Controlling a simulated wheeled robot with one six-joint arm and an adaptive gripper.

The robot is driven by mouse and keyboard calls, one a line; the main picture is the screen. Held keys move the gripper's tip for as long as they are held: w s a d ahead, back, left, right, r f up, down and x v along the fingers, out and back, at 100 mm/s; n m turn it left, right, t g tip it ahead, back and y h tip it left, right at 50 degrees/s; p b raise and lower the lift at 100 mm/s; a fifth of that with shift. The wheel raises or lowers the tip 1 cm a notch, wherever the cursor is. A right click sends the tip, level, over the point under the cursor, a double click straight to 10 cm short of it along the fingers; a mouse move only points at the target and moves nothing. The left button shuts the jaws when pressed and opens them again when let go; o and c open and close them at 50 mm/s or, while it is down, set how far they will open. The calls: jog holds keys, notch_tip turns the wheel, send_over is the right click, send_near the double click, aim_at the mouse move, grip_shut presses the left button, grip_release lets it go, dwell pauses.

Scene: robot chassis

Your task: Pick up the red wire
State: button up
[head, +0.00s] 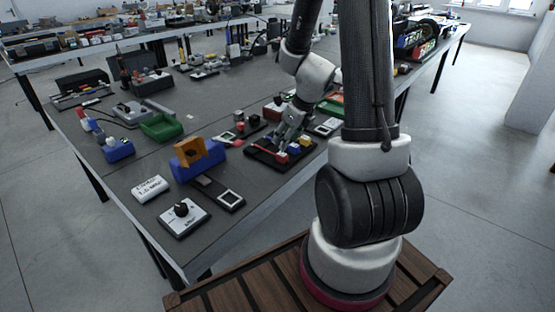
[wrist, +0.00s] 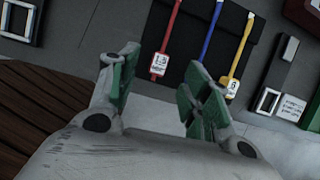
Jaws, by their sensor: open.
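The red wire (wrist: 169,30) shows in the wrist view as a straight red strip over a dark tray (wrist: 203,42), with a white tag at its near end. A blue wire (wrist: 211,32) and a yellow wire (wrist: 242,48) lie to its right. My gripper (wrist: 158,78) is open, its two green-padded fingers apart and nothing between them. In the picture, the red wire's tagged end lies just beyond the gap between the fingers. In the head view my gripper (head: 286,138) hangs over the dark tray (head: 258,155) near the table's front edge; the wires are hard to make out there.
On the table (head: 165,175) left of the tray stand a blue block with an orange part (head: 190,152), a knob box (head: 184,215) and a green bin (head: 163,126). More devices crowd the back. Some bare table lies between them.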

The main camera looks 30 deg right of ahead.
aim_at(280, 153)
jog(key=shift+f+m, duration=0.3)
jog(key=shift+x, duration=0.95)
jog(key=x, duration=0.5)
jog(key=shift+d+f, duration=0.15)
jog(key=shift+f, duration=0.1)
grip_shut()
jog(key=shift+r, duration=0.1)
notch_tip(280, 153, up, 10)
